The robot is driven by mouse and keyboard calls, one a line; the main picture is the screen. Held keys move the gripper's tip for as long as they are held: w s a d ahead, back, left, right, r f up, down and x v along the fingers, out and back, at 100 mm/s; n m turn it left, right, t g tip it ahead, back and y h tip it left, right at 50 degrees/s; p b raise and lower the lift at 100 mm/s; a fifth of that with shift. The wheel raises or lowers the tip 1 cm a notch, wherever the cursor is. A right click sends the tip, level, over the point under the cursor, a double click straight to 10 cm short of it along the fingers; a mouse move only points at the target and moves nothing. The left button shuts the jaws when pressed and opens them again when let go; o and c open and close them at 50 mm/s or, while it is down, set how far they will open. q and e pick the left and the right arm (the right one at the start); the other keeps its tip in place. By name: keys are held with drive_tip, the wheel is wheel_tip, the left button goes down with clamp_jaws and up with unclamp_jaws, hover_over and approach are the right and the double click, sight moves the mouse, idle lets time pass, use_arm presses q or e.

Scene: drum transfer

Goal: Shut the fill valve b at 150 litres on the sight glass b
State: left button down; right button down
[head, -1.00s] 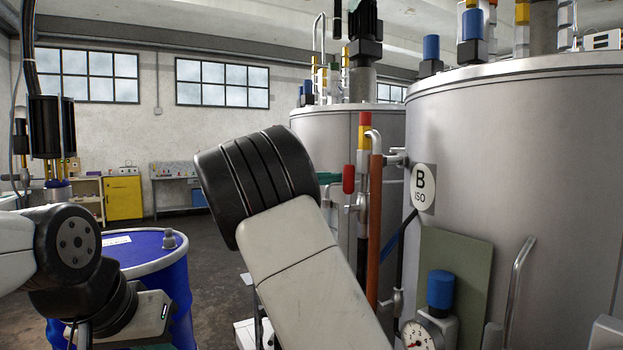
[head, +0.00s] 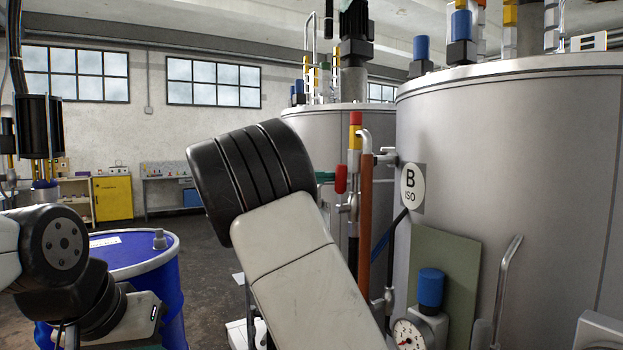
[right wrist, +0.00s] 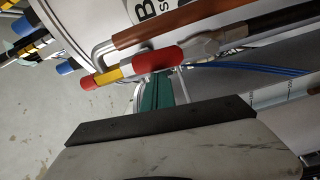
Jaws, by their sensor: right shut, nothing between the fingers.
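The red handle (head: 341,178) sits on a metal valve beside the tank marked B ISO, upright along the pipe. It also shows in the right wrist view (right wrist: 157,59). My right gripper (head: 325,177) shows only as narrow teal fingers, shut and empty, sticking out from behind my arm close to the handle. In the right wrist view the fingers (right wrist: 155,92) reach toward the handle; whether they touch it I cannot tell.
The large grey tank B (head: 510,160) fills the right side, with a second tank (head: 300,130) behind. A dial gauge (head: 408,336) and a blue-capped fitting (head: 431,288) stand low at the front. A blue drum (head: 165,285) stands at left. Open floor lies between.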

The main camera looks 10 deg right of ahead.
sight(338, 177)
drive_tip(key=s+m, duration=0.1)
drive_tip(key=m, duration=0.1)
drive_tip(key=s+d+m, duration=0.1)
drive_tip(key=s+m, duration=0.1)
drive_tip(key=shift+s+d+r, duration=0.1)
drive_tip(key=shift+s, duration=0.05)
drive_tip(key=s+m, duration=0.2)
drive_tip(key=m, duration=0.1)
drive_tip(key=s+d+f+m, duration=0.1)
drive_tip(key=shift+m, duration=0.4)
drive_tip(key=m, duration=0.1)
drive_tip(key=s+f+m, duration=0.1)
drive_tip(key=shift+s+d+f+m+y, duration=0.15)
drive_tip(key=shift+s+d+m+y, duration=0.15)
drive_tip(key=shift+d+y, duration=0.1)
drive_tip(key=shift+s+d+f+m+t, duration=0.15)
drive_tip(key=shift+s+f+m, duration=0.15)
drive_tip(key=shift+f+m, duration=0.3)
drive_tip(key=shift+s+f+m+t, duration=0.1)
drive_tip(key=shift+s+f+m, duration=0.2)
drive_tip(key=shift+f+m, duration=0.25)
drive_tip(key=shift+s+d+f+m+t, duration=0.15)
drive_tip(key=shift+s+f+m, duration=0.15)
drive_tip(key=shift+f+m, duration=0.25)
drive_tip(key=shift+r, duration=0.1)
